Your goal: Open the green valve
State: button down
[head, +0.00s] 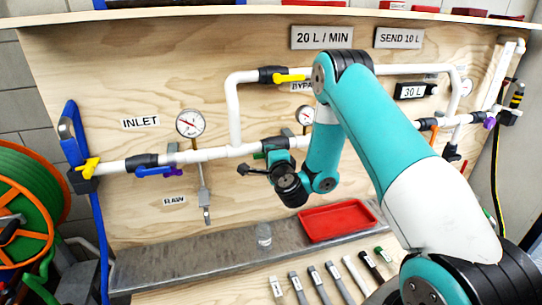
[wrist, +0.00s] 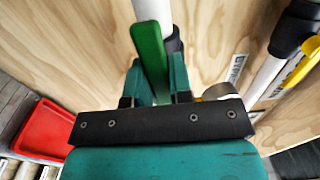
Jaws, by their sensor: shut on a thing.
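The green valve is on the white middle pipe, with its black body (head: 275,143) just above my gripper (head: 273,154) in the head view. In the wrist view its green handle (wrist: 150,60) stands between the two teal fingers of my gripper (wrist: 154,82), which are shut on it. The handle's lower end is hidden between the fingers. The white pipe (wrist: 152,8) and the black valve body (wrist: 173,42) are right behind the handle. In that view the handle runs nearly along the pipe, slightly tilted.
A gauge (head: 305,115) is close to the right of my gripper. The yellow bypass handle (head: 290,78) is above; blue (head: 153,171) and yellow (head: 88,168) handles are on the left. A red tray (head: 338,221) sits on the metal ledge (head: 200,262) below, beside a clear jar (head: 264,236).

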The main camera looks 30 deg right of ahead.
jog(key=shift+f, duration=0.1)
dwell(0.4)
jog(key=c, duration=1)
grip_release()
